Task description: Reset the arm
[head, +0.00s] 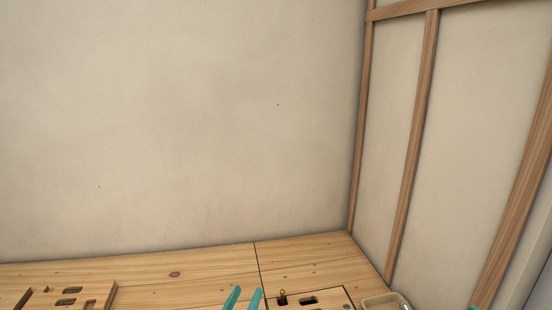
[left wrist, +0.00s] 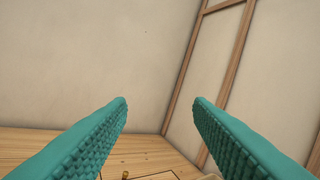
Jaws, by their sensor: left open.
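My left gripper (head: 248,290) shows at the bottom edge of the head view as two teal fingertips with a gap between them. In the left wrist view the two ribbed teal fingers (left wrist: 160,102) are wide apart. Nothing is between them, and they point toward the bare wall. A small teal piece (head: 474,308) at the bottom right of the head view appears to be a tip of my right gripper; the rest of it is out of frame.
A wooden worktop (head: 190,280) runs along the plain wall (head: 180,120). A slotted wooden board (head: 60,299) lies left, another (head: 328,293) right of my left gripper with a brass fitting (head: 282,297). A beige tray (head: 376,303) and a wood-framed side wall (head: 400,120) are farther right.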

